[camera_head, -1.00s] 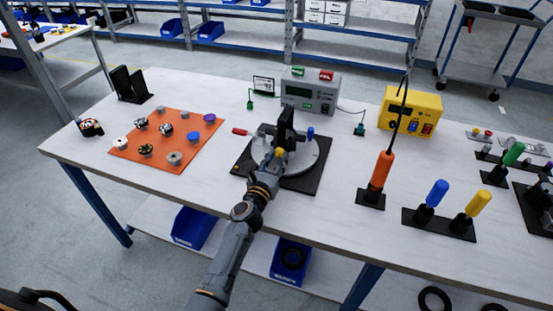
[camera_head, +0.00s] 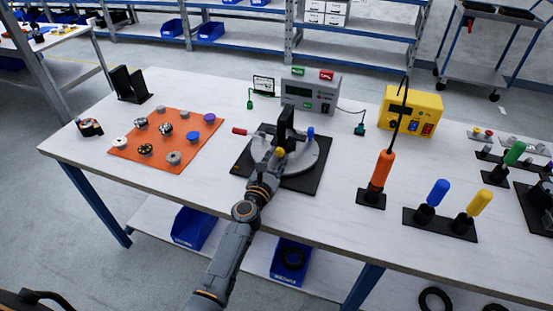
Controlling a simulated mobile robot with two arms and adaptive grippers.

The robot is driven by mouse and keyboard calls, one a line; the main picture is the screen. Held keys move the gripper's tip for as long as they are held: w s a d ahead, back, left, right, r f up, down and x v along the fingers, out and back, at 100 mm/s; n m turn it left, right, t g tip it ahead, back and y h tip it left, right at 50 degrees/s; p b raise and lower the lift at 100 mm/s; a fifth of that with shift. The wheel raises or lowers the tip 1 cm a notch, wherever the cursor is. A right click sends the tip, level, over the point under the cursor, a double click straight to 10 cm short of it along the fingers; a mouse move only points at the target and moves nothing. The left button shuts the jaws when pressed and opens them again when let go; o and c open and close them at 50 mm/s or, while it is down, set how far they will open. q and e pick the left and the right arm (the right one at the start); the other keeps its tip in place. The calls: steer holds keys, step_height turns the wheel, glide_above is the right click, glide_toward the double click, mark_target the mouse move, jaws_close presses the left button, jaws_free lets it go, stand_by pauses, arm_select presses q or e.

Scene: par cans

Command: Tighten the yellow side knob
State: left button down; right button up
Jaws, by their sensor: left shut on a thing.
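A round grey fixture (camera_head: 311,163) sits on a black base plate (camera_head: 308,186) in the middle of the table. It has an upright black block (camera_head: 286,124), a red-handled lever (camera_head: 241,131) at its left and a blue knob (camera_head: 310,132) at its right. The yellow side knob (camera_head: 280,152) is at the near side of the fixture. My left gripper (camera_head: 275,160) reaches in from the near side and is shut on the yellow knob. Its fingers are small and partly hidden by my wrist. My right gripper is out of view.
An orange mat (camera_head: 188,151) with several small parts lies to the left. A grey meter box (camera_head: 311,94) stands behind the fixture. An orange-handled driver (camera_head: 382,170) stands upright at the right, with blue (camera_head: 438,192) and yellow (camera_head: 480,202) handles beyond.

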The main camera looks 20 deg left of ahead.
arm_select(q)
steer(key=shift+m, duration=0.6)
steer(key=c, duration=1)
jaws_free()
